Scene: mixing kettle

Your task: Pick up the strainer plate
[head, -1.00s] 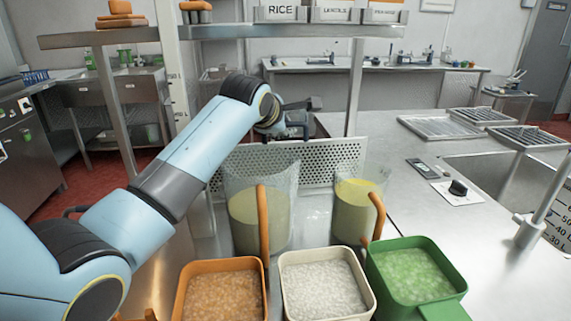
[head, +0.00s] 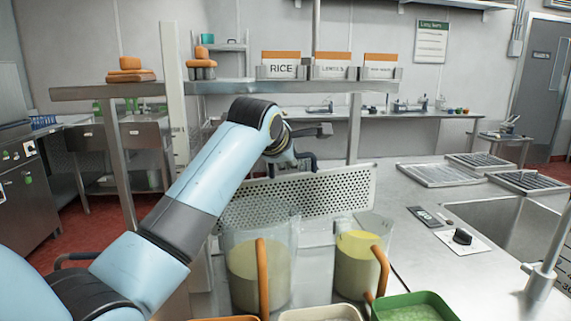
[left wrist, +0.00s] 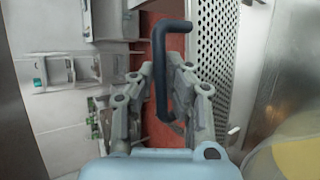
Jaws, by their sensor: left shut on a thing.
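The strainer plate is a pale perforated metal panel (head: 335,192) behind the two clear pitchers in the head view, its right end higher than its left. In the left wrist view the plate (left wrist: 208,45) runs along the right side. A dark bent handle (left wrist: 159,60) stands between the fingers of my left gripper (left wrist: 165,95). The left gripper is shut on this handle. In the head view the left gripper (head: 298,160) is at the plate's upper edge, partly hidden by its own arm. The handle's join to the plate is hidden. My right gripper is not in view.
Two clear pitchers with yellowish contents, the left one (head: 258,275) and the right one (head: 356,258), stand in front of the plate. A metal shelf (head: 225,88) with labelled bins and its posts is behind.

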